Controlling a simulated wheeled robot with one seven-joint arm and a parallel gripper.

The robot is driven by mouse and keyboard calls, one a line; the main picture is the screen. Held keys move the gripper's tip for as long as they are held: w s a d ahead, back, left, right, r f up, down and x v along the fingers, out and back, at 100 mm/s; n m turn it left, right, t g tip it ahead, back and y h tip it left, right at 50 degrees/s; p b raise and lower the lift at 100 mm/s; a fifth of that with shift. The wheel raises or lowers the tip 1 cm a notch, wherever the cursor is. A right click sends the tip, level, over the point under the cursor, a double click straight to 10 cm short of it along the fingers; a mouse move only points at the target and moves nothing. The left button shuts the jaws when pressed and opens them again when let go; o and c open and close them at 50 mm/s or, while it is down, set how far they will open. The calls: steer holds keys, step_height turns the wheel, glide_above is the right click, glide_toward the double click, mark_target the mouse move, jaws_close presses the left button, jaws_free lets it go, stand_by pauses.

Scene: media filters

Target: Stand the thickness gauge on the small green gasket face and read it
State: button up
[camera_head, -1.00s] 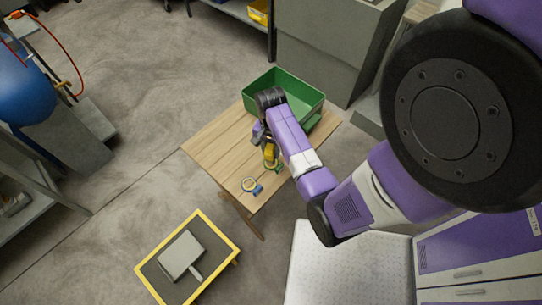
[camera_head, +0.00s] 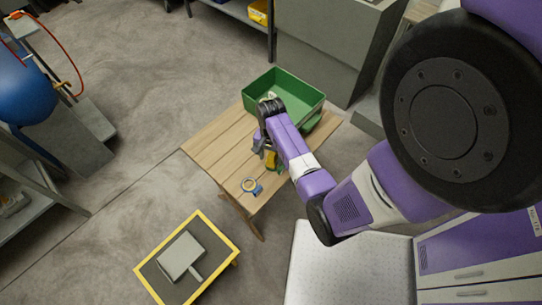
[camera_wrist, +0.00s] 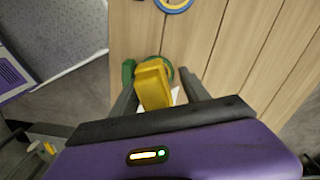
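The yellow thickness gauge (camera_wrist: 153,84) stands between the two fingers of my gripper (camera_wrist: 158,80) in the wrist view. The fingers look spread, with a gap on the gauge's right side. In the head view the gauge (camera_head: 272,161) shows low beside my gripper (camera_head: 264,152), partly covered by it. A small green round face (camera_wrist: 168,70) shows just behind the gauge, which hides most of it; whether the gauge's foot rests fully on it I cannot tell. The gauge's reading is not legible.
A blue-and-yellow ring (camera_head: 251,186) lies on the wooden table (camera_head: 215,150) near its front edge. A green bin (camera_head: 305,95) stands at the table's back, behind my wrist. A yellow-edged stand (camera_head: 215,225) with a grey plate is in front. The table's left part is clear.

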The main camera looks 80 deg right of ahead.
step_height(320, 180, up, 12)
steer(key=shift+p, duration=0.45)
steer(key=w+a+f+n+t+h, duration=0.1)
steer(key=a+n+t+h, duration=0.15)
steer(key=a+n, duration=0.45)
steer(key=w+a+f+n+t+h, duration=0.1)
steer(key=a+n+t, duration=0.25)
steer(key=a, duration=0.75)
steer(key=s+a+r+n+t+y, duration=0.1)
steer(key=s+a+r+n+t, duration=0.1)
steer(key=r, duration=0.6)
steer(key=s+a+r+n+t+y, duration=0.1)
steer(key=s+a+r+n+t, duration=0.2)
steer(key=a+r, duration=0.4)
steer(key=s+a+r+n+t+y, duration=0.1)
steer(key=a+r+n+t, duration=0.3)
steer(key=r, duration=0.5)
steer(key=shift+s+a+r, duration=0.2)
steer(key=shift+s+a, duration=0.3)
steer(key=shift+s, duration=0.2)
steer(key=shift+y, duration=0.25)
